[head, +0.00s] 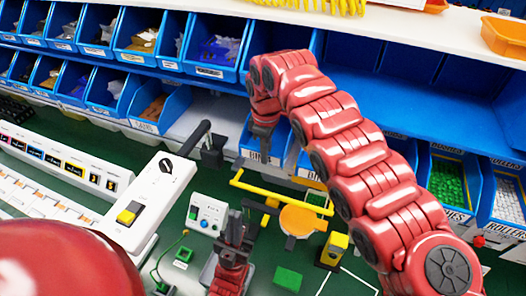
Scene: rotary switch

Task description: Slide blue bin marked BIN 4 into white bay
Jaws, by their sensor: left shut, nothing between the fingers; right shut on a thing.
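My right gripper (262,146) reaches down from the top of the bent red arm and is shut on the front of a blue bin (281,135). The bin has a white label, too small to read here, so I cannot confirm BIN 4. The bin stands at the shelf's front edge, partly hidden behind the gripper and arm. A pale, empty bay (205,113) is to its left, between it and another blue bin. My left gripper (236,226) is low at the bottom centre, shut and empty, apart from the bin.
Rows of blue bins (108,97) fill the shelves at left. Green-filled bins (448,185) are at right.

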